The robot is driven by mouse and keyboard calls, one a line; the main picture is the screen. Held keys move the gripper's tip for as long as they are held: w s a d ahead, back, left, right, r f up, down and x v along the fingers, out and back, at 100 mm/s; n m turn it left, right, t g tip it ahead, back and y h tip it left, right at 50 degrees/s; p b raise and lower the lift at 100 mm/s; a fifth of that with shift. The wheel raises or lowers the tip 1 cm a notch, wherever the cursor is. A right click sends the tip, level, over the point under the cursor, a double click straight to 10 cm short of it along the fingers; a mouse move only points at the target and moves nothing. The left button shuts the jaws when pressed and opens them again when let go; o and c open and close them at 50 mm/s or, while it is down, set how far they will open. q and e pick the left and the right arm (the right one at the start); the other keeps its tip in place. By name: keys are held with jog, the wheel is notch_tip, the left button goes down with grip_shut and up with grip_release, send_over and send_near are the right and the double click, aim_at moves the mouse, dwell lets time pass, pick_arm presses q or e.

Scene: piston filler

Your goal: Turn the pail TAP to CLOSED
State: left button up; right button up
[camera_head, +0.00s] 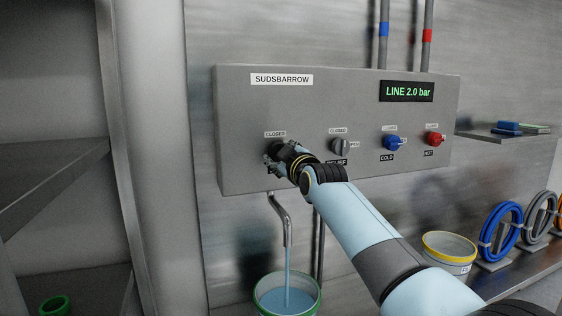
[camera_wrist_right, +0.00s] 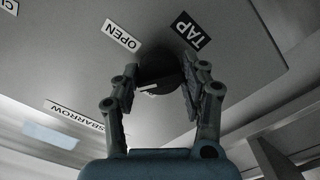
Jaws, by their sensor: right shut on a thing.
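The TAP knob (camera_head: 277,147) is a dark round knob at the lower left of the grey panel, under a CLOSED label (camera_head: 275,134). My right gripper (camera_head: 274,157) is shut on it and partly hides it. In the right wrist view the black knob (camera_wrist_right: 157,72) sits between the two fingers, with OPEN and TAP labels beside it. A short white mark shows on the knob; which label it points to I cannot tell. Blue liquid runs from the bent spout (camera_head: 281,214) into the green-rimmed pail (camera_head: 262,303). My left gripper is not in view.
To the right on the panel (camera_head: 350,100) are a grey knob (camera_head: 340,147), a blue COLD knob (camera_head: 391,143) and a red HOT knob (camera_head: 433,138). The display reads LINE 2.0 bar. A yellow-rimmed bucket (camera_head: 449,250) and coiled hoses (camera_head: 502,232) stand at right.

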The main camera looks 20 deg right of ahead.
jog(key=n+b, duration=0.1)
jog(key=n, duration=0.5)
jog(key=shift+n, duration=0.3)
dwell(0.4)
jog(key=o, duration=1.2)
jog(key=s, duration=1.2)
jog(key=shift+d, duration=0.25)
